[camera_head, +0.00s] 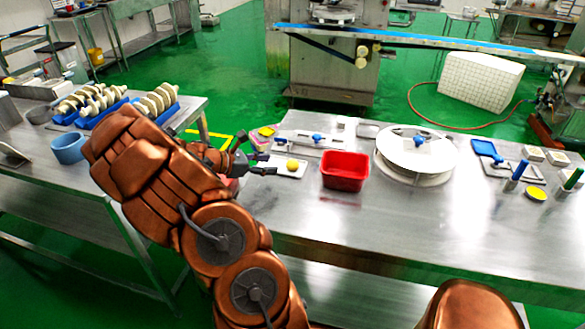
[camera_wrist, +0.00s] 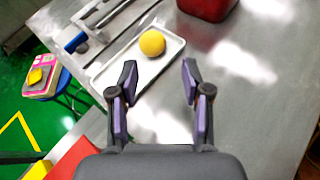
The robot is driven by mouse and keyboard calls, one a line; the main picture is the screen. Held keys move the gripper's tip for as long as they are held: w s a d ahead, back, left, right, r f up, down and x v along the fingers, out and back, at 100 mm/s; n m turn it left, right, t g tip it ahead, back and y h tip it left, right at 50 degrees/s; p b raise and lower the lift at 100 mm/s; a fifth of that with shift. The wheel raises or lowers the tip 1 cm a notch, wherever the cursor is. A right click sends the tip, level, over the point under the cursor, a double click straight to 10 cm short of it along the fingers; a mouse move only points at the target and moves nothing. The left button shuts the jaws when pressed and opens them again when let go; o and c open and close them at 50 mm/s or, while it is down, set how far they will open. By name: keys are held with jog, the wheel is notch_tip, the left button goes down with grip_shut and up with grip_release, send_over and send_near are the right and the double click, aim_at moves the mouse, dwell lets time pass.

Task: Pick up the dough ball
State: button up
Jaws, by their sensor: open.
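A small yellow dough ball (camera_head: 292,164) lies on a white tray (camera_head: 283,172) on the steel table. In the wrist view the ball (camera_wrist: 152,43) sits near the far end of the white tray (camera_wrist: 128,78). My gripper (camera_head: 257,164) is just left of the tray in the head view. In the wrist view my gripper (camera_wrist: 160,75) is open and empty, its fingertips apart and short of the ball. The ball is in line with the gap between the fingers, nothing covering it.
A red bin (camera_head: 345,171) stands right of the tray. A round white turntable (camera_head: 415,150) is farther right. Steel tools (camera_wrist: 95,25) lie beside the tray. A blue-legged stool with pink and yellow items (camera_wrist: 42,76) stands on the floor past the table edge.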

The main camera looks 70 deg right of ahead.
aim_at(289, 163)
jog(key=shift+d+f+n, duration=0.3)
jog(key=shift+d+f, duration=0.4)
jog(key=shift+s+d+f, duration=0.1)
jog(key=shift+d+f, duration=0.05)
jog(key=shift+d, duration=0.05)
jog(key=shift+r+p+x, duration=0.2)
jog(key=shift+p+x, duration=0.45)
jog(key=shift+x, duration=2.95)
jog(key=shift+d, duration=0.15)
jog(key=c, duration=0.8)
jog(key=shift+r, duration=0.15)
